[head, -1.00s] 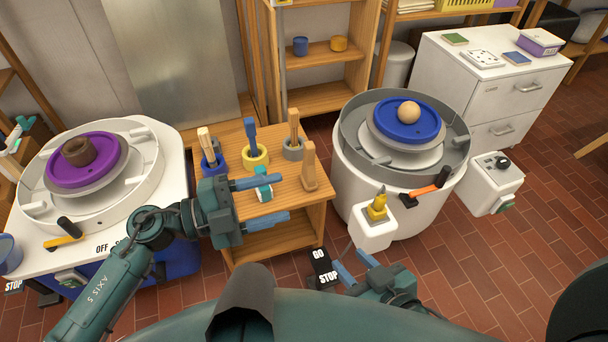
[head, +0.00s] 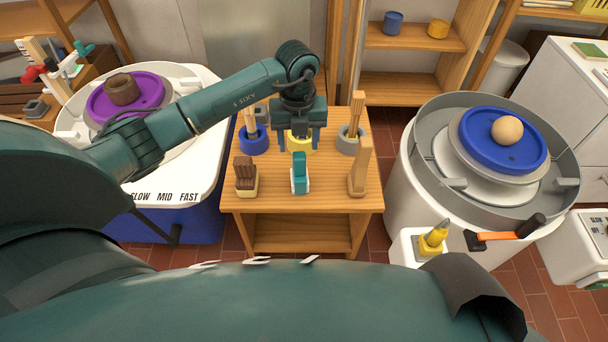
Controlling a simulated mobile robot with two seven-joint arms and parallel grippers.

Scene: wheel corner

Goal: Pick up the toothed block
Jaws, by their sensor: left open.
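A brown block (head: 246,172) with a notched, tooth-like top and a pale yellow base stands upright at the front left of the small wooden table (head: 300,205); it looks like the toothed block. A teal and white piece (head: 299,173) stands at the front middle, and a stepped wooden paddle (head: 360,170) at the front right. My left gripper (head: 299,146) points down, open and empty, with its fingers apart in front of the yellow holder (head: 302,146). It is behind and to the right of the brown block, not touching it. My right gripper is out of view.
A blue holder (head: 254,141) and a grey holder (head: 350,142) with upright tools flank the yellow one. A wheel with a purple disc (head: 108,107) is left; one with a blue disc (head: 483,150) and ball (head: 507,130) is right.

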